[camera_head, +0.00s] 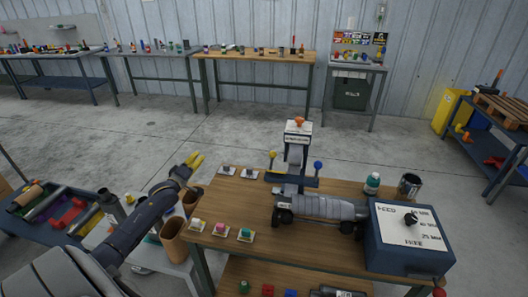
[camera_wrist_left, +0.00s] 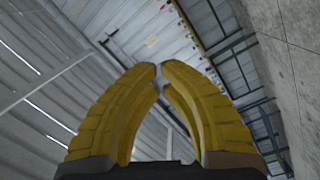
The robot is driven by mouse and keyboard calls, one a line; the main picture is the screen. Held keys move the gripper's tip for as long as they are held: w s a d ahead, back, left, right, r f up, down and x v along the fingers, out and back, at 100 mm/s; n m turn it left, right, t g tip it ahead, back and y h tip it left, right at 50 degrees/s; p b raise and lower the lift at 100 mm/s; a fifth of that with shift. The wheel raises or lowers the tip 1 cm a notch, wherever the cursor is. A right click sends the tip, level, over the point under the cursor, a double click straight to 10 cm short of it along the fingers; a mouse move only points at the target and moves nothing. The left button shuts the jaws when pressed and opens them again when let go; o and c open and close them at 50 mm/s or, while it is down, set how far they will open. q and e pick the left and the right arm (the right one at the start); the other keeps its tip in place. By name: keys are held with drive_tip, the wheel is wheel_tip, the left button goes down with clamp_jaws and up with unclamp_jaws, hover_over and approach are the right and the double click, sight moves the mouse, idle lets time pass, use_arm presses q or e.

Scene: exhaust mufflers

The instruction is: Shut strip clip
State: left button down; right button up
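The muffler (camera_head: 325,207) lies grey and sideways in a dark fixture on the wooden table. Behind its left end stands an upright holder (camera_head: 298,133) with a white label and an orange knob. A grey strip (camera_head: 294,160) hangs below the label, above a dark blue crossbar (camera_head: 300,182) with a yellow and a blue ball knob. I cannot tell which part is the clip, or its state. My left gripper (camera_head: 198,156) is empty beyond the table's left edge, apart from the holder. Its yellow fingertips (camera_wrist_left: 159,70) nearly meet in the left wrist view. My right gripper is out of view.
A blue control box (camera_head: 410,240) with a black knob fills the table's right end. A teal-capped bottle (camera_head: 372,183) and a dark can (camera_head: 409,185) stand behind it. Several small coloured pieces line the table's left side. Brown bins (camera_head: 174,238) stand beside its left edge.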

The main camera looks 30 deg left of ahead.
use_arm(q)
drive_tip(key=w+d+r+n+h, duration=0.2)
drive_tip(key=w+d+h, duration=0.15)
drive_tip(key=d, duration=0.65)
drive_tip(key=w+d+r+n+h, duration=0.15)
drive_tip(key=w+d, duration=0.25)
drive_tip(key=d, duration=0.6)
drive_tip(key=w+d, duration=0.4)
drive_tip(key=w, duration=0.3)
drive_tip(key=shift+r, duration=0.35)
drive_tip(key=shift+d, duration=0.1)
drive_tip(key=shift+w+m, duration=0.1)
drive_tip(key=shift+m, duration=0.15)
